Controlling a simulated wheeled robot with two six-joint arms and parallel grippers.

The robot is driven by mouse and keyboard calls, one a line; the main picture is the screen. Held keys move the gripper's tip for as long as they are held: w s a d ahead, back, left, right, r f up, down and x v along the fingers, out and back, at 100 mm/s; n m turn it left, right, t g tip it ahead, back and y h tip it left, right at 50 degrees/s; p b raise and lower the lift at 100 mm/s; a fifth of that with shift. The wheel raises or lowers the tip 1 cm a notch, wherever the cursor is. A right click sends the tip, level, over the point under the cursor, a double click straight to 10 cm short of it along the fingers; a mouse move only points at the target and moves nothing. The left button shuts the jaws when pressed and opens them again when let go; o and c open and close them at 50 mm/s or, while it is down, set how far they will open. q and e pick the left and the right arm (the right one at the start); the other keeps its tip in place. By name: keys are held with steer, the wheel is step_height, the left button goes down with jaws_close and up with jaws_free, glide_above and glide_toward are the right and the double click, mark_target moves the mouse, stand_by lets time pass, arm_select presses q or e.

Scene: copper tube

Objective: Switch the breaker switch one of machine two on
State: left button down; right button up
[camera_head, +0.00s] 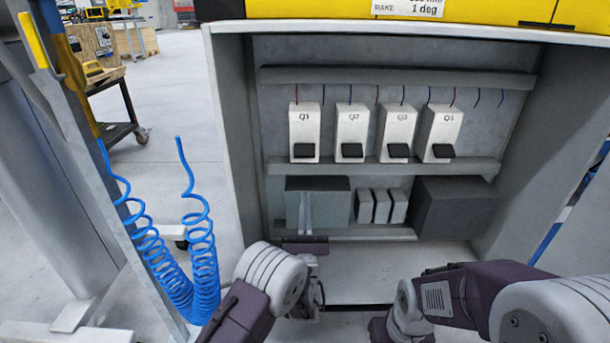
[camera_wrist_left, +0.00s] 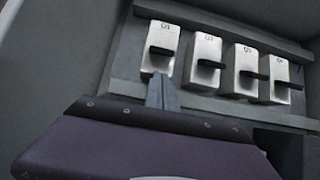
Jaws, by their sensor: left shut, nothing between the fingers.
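The breaker switch labelled Q1 (camera_head: 304,125) is a white block with a black lever (camera_head: 304,150) on its lower part, leftmost in a row in the open cabinet. It also shows in the left wrist view (camera_wrist_left: 161,38), its lever sticking out like those of its neighbours. My left gripper (camera_head: 305,208) points up into the cabinet below Q1. Its grey fingers are together and empty; in the left wrist view the fingertips (camera_wrist_left: 162,84) appear just under Q1's lower end. I cannot tell whether they touch it. My right arm comes in from the right; its gripper is not visible.
Breakers Q2 (camera_head: 351,122), Q3 (camera_head: 399,122) and Q4 (camera_head: 441,122) stand to the right of Q1. Below the lower rail (camera_head: 385,167) are dark boxes and small grey blocks (camera_head: 381,206). Cabinet side walls bound both sides. Blue coiled hoses (camera_head: 204,260) hang outside left.

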mark_target(305, 151)
arm_select(q)
steer(key=p+x, duration=0.1)
steer(key=x, duration=0.8)
steer(key=shift+w+r, duration=0.25)
steer(key=shift+r, duration=0.05)
